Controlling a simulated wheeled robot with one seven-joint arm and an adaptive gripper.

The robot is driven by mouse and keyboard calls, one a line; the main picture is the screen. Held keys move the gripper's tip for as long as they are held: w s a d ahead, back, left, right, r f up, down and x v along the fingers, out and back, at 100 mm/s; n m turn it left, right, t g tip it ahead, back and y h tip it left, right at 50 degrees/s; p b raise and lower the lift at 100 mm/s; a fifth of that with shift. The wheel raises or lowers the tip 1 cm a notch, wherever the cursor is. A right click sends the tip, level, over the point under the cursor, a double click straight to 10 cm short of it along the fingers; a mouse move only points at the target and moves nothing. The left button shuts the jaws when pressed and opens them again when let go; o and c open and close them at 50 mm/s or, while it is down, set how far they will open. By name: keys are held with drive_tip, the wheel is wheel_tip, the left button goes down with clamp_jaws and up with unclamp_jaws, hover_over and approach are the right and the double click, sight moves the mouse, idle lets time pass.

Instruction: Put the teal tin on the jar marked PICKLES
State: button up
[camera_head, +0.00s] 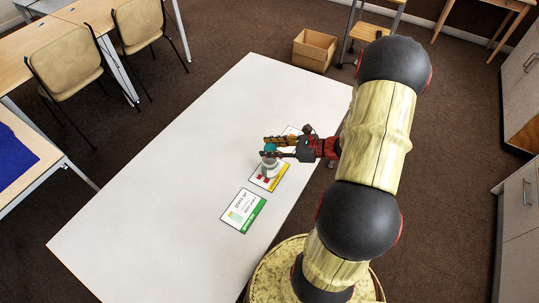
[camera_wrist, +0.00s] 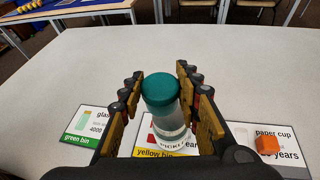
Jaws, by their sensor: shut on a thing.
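The teal tin (camera_wrist: 160,88) is a short round piece between the fingers of my gripper (camera_wrist: 160,100) in the wrist view. My gripper is shut on it. The clear jar (camera_wrist: 171,122) stands upright under the tin, with part of the word PICKLES readable low on its front. The tin sits over the jar's top and looks slightly tilted; I cannot tell if the two touch. In the head view my gripper (camera_head: 272,147) is over the table, with the teal tin (camera_head: 270,147) at its fingertips above the pale jar (camera_head: 270,161).
The jar stands at the yellow bin card (camera_head: 272,180) on the white table (camera_head: 150,180). A green bin card (camera_head: 243,211) lies nearer. The table's left part is clear. A cardboard box (camera_head: 313,51) stands on the floor.

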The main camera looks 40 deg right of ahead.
drive_tip(key=shift+w+d+f, duration=0.15)
drive_tip(key=shift+w+f, duration=0.15)
drive_tip(key=shift+f, duration=0.15)
drive_tip(key=shift+w+d+f+b, duration=0.15)
drive_tip(key=shift+f+b, duration=0.75)
drive_tip(key=shift+f, duration=0.7)
drive_tip(key=shift+f, duration=0.1)
drive_tip(key=o, duration=1.2)
drive_tip(key=shift+c, duration=0.2)
